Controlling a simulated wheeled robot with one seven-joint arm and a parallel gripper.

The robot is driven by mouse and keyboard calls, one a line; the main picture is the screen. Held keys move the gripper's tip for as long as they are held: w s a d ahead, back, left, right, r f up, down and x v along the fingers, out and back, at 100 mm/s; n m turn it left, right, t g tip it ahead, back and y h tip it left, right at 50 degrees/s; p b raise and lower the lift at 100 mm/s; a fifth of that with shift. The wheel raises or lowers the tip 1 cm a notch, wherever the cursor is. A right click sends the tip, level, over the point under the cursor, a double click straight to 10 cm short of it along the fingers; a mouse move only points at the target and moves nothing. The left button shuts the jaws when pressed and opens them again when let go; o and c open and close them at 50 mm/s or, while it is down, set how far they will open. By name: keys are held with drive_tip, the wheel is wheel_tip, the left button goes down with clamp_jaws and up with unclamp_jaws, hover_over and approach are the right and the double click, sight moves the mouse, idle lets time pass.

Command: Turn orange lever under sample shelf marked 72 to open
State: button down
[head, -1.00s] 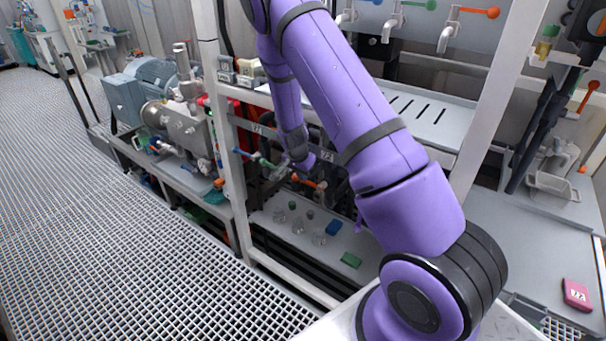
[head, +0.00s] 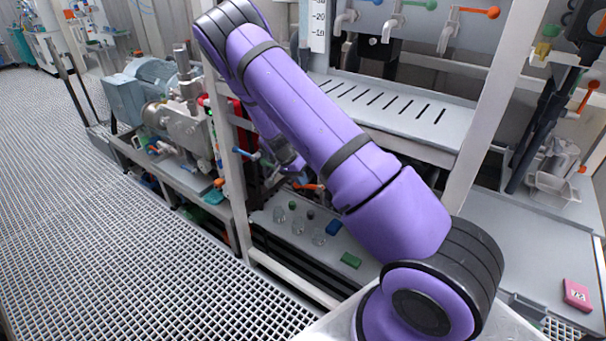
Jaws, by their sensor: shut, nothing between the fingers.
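An orange lever (head: 310,187) shows at the low valve row, above the sample shelf (head: 268,228), partly covered by my purple arm. A blue lever (head: 246,154) sits to its left on the same row. My gripper (head: 277,176) is only partly seen, small and dark, at the end of my forearm just left of the orange lever. It is shut with nothing seen in it; I cannot tell whether it touches the lever. My arm hides much of the row, and no 72 label on the shelf can be read there.
Small glass vessels (head: 297,224), a blue block (head: 333,228) and a green block (head: 351,260) stand on the shelf. A white frame post (head: 236,185) rises at left. Another orange lever (head: 481,12) is higher up. The grated floor (head: 120,250) at left is clear.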

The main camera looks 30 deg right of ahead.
drive_tip(key=shift+f, duration=1.1)
drive_tip(key=shift+w+r, duration=0.1)
drive_tip(key=shift+r, duration=0.2)
drive_tip(key=w+a+r, duration=0.5)
drive_tip(key=r, duration=0.4)
drive_tip(key=w+a+r, duration=0.5)
drive_tip(key=r, duration=0.3)
drive_tip(key=s+f+n+h, duration=0.3)
drive_tip(key=s+f+h, duration=0.35)
drive_tip(key=f, duration=0.25)
drive_tip(key=s+a+f+x, duration=0.1)
drive_tip(key=x, duration=1.2)
drive_tip(key=shift+s+a+f+t, duration=0.25)
drive_tip(key=shift+f+t, duration=0.05)
